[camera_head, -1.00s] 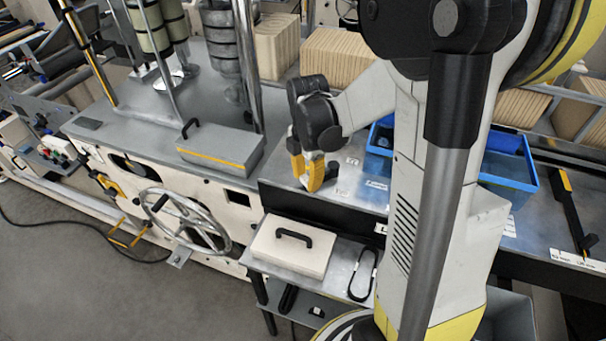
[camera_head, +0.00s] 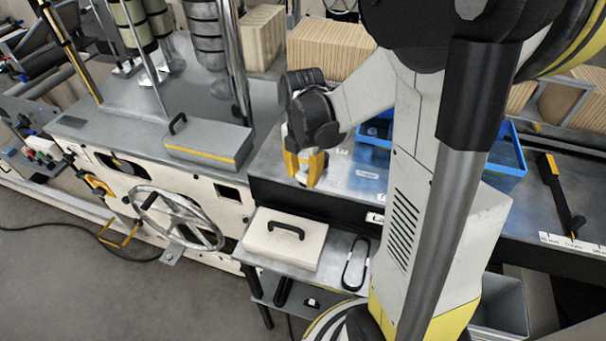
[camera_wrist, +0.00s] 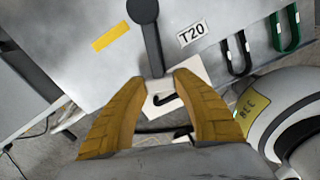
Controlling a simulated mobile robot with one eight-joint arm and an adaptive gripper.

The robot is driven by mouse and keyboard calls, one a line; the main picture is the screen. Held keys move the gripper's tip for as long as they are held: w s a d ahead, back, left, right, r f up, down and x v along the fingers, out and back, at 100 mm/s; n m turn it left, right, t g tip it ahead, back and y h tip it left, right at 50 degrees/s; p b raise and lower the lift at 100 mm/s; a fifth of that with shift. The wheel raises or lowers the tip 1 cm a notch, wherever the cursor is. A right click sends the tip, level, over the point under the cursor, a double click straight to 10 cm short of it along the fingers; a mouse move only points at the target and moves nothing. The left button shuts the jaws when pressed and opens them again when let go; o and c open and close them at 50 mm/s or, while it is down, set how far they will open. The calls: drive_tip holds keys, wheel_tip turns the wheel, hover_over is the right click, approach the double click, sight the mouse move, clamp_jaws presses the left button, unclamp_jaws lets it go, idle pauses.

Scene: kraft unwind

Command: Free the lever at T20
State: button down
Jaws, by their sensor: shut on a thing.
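The lever (camera_wrist: 151,38) is a dark bar with a round knob at its upper end, in the wrist view beside a white T20 label (camera_wrist: 192,33). Its lower end runs in between the yellow fingertips of my gripper (camera_wrist: 162,82), which are shut on it. A pale grey piece shows between the tips; I cannot tell if it is part of the lever. In the head view my gripper (camera_head: 304,165) points down at the metal bench top, left of the blue bin; the lever is hidden there.
A blue bin (camera_head: 508,160) stands on the bench behind my arm. A lid with a black handle (camera_head: 285,238) and a black loop (camera_head: 355,262) lie on the lower shelf. A grey box (camera_head: 208,147) and a handwheel (camera_head: 178,218) are to the left.

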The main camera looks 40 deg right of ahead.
drive_tip(key=c, duration=0.9)
unclamp_jaws()
drive_tip(key=shift+c, duration=0.2)
wheel_tip(320, 180, up, 12)
drive_tip(key=s+a+f+m+t+b, duration=0.3)
drive_tip(key=s+a+f+m+b, duration=0.1)
drive_tip(key=m, duration=0.6)
drive_tip(key=s+a+f+m+t+b, duration=0.3)
drive_tip(key=a+f+m+b, duration=0.3)
drive_tip(key=m, duration=0.5)
drive_tip(key=a+t+b, duration=0.1)
drive_tip(key=a, duration=0.1)
drive_tip(key=shift+s+a+m, duration=0.3)
drive_tip(key=shift+s, duration=0.05)
